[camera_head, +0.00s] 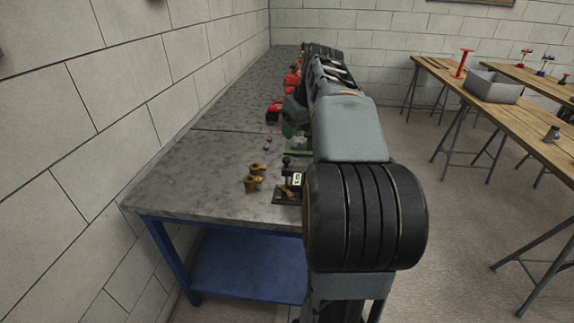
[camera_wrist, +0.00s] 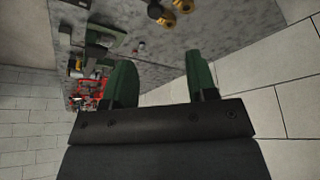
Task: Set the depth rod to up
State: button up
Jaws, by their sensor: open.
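A small stand with a dark base, an upright post with a black knob and a pale label or display (camera_head: 297,180) sits near the front of the grey bench, partly hidden by my arm in the head view. It may carry the depth rod, but I cannot tell the rod or its position. My gripper (camera_wrist: 163,70) shows in the wrist view with its two green fingers apart and nothing between them. It is above the bench, apart from the things on it. In the head view my arm covers much of the bench's right side.
Two brass fittings (camera_head: 255,176) stand on the bench (camera_head: 190,180) left of the stand; they also show at the top of the wrist view (camera_wrist: 160,14). Red items (camera_head: 274,110) lie farther back. A wall runs along the left. Wooden tables (camera_head: 520,120) stand right.

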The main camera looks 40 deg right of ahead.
aim_at(287, 158)
jog(key=x, duration=0.9)
jog(key=b+x, duration=0.1)
jog(key=x, duration=0.3)
jog(key=shift+w+d+f, duration=0.2)
jog(key=shift+d, duration=0.2)
grip_shut()
